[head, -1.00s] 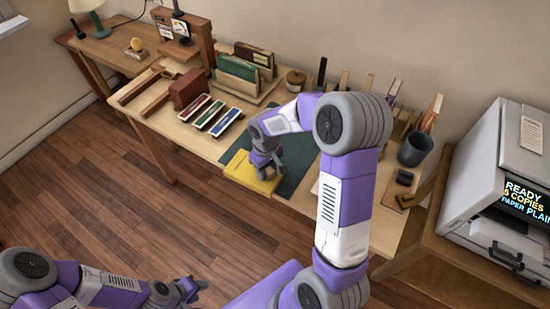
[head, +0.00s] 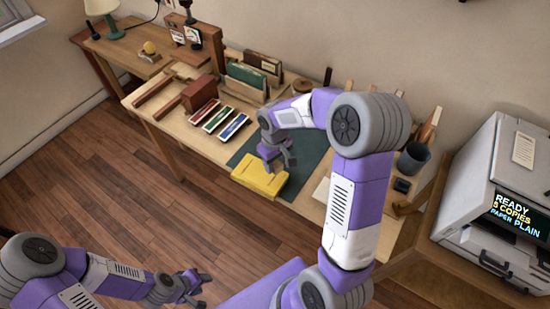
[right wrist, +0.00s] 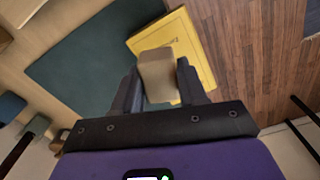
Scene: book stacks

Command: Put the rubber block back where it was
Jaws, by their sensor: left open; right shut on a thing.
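My right gripper (head: 279,164) is above the back edge of the yellow book (head: 258,181) on the desk. In the right wrist view, its fingers (right wrist: 158,95) are shut on a tan block (right wrist: 157,72), which looks like the rubber block. The block is in front of the yellow book (right wrist: 205,45) in that view. The block is hard to make out in the head view. My left gripper (head: 196,284) is open and empty, low at the left, away from the desk.
A dark green mat (head: 301,179) lies beside and behind the book. Several flat boxes (head: 213,117) lie left of it, with a file rack (head: 246,83) behind. A grey cup (head: 413,160) and small black block (head: 403,185) are at the right. A printer (head: 490,190) stands beyond the desk.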

